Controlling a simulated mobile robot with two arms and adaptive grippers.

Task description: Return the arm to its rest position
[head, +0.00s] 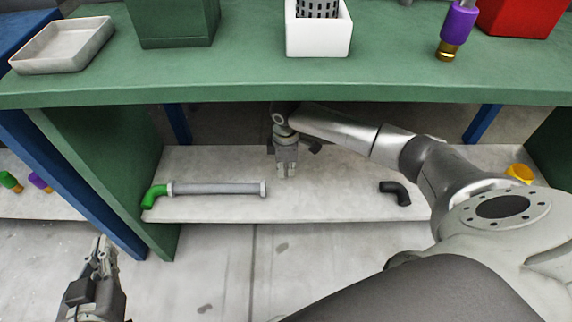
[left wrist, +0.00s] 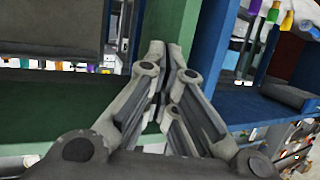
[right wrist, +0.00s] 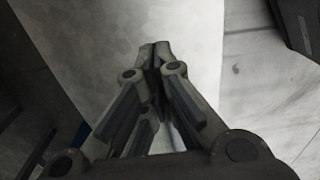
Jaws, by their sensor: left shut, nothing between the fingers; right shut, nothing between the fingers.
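My right arm reaches in from the right in the head view, under the green worktop. Its gripper (head: 287,172) points down over the lower shelf, shut and empty. In the right wrist view its fingertips (right wrist: 160,50) are together above the pale shelf surface. My left gripper (head: 103,248) is low at the left, in front of the green side panel, shut and empty. In the left wrist view its fingers (left wrist: 168,55) are closed in front of green and blue shelving.
On the lower shelf (head: 330,208) lie a grey pipe with a green elbow (head: 155,195) at left, a black elbow (head: 396,192) and a yellow part (head: 519,174) at right. The worktop (head: 240,75) above holds a white box (head: 318,40) and a grey tray (head: 62,45).

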